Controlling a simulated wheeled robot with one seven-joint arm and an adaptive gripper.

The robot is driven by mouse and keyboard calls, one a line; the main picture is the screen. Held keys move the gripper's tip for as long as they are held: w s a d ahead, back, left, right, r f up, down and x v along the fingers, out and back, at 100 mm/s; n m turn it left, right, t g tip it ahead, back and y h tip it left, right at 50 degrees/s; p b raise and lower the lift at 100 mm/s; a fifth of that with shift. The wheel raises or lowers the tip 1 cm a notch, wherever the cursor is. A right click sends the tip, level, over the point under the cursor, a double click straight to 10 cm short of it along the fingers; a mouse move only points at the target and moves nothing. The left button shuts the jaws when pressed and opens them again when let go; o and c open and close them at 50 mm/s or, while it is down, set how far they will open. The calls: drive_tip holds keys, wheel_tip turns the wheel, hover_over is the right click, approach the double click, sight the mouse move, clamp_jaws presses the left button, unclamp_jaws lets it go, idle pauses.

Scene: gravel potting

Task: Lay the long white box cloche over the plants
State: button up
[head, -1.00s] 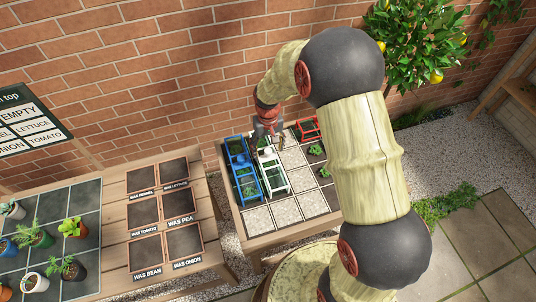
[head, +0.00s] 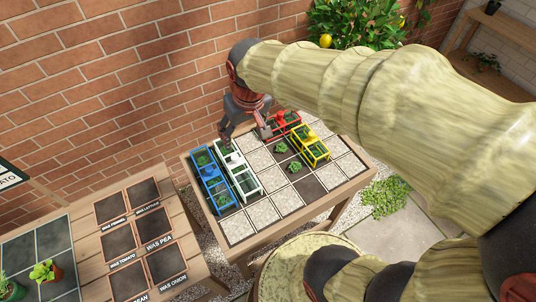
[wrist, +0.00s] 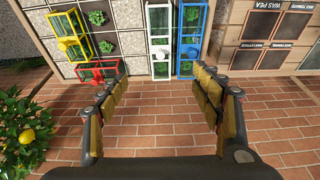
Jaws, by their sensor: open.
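The long white box cloche (head: 247,184) stands on the tiled bed beside the blue cloche, with green plants showing inside its frame. It also shows in the wrist view (wrist: 149,30), upright in the picture above the gap between my fingers. My gripper (head: 245,128) is open and empty near the wall-side end of the white cloche. In the wrist view my fingers (wrist: 159,75) are spread wide with nothing between them, apart from the cloche. Two small plants (head: 281,147) (head: 295,166) stand uncovered between the white and yellow cloches.
A blue cloche (head: 213,183) stands left of the white one. A red cloche (head: 283,124) and a yellow cloche (head: 311,148) stand to the right. The brick wall (head: 120,90) is close behind the bed. A wooden table with dark labelled squares (head: 120,240) is at the left.

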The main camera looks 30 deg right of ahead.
drive_tip(key=s+r+t, duration=0.2)
drive_tip(key=s+r, duration=0.3)
drive_tip(key=s, duration=0.8)
